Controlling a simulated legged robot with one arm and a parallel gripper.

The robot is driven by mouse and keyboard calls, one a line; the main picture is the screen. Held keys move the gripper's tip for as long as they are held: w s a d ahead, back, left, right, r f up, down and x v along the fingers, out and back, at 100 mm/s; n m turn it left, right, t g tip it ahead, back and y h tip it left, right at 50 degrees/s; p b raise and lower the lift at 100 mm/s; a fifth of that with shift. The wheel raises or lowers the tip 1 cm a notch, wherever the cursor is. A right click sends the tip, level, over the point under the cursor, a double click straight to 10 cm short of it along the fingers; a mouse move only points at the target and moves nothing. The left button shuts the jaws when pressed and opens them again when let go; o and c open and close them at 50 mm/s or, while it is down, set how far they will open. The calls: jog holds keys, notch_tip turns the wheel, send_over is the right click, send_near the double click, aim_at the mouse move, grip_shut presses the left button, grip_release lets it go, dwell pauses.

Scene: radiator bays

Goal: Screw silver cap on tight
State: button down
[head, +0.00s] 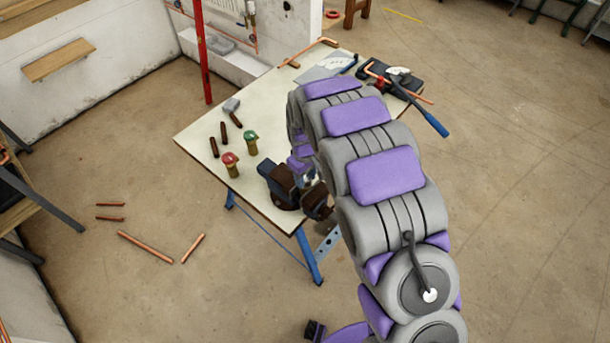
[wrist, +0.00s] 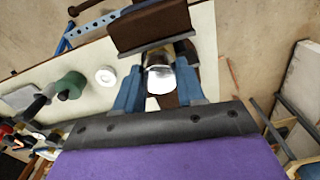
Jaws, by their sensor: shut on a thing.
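The silver cap (wrist: 161,80) shows in the wrist view as a bright round piece between the two blue fingers of my gripper (wrist: 158,88). The fingers are shut on it, one on each side. A brown vise jaw (wrist: 148,28) stands just beyond the fingertips. In the head view, the vise (head: 283,186) sits at the near corner of the workbench, and my arm reaches down beside it. My arm mostly hides the gripper and cap there. What the cap sits on, and whether it is seated, cannot be told.
The workbench (head: 200,127) carries a red-handled valve (head: 231,165), a green-handled valve (head: 251,144) and short brown pipes (head: 213,147). A white ring (wrist: 106,75) lies near the gripper. A blue-handled tool (head: 430,120) overhangs the right edge. Copper pipes (head: 145,247) lie on the floor.

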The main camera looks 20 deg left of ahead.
jog(key=m, duration=0.6)
jog(key=shift+m, duration=0.4)
jog(key=c, duration=0.8)
grip_release()
jog(key=shift+c, duration=0.2)
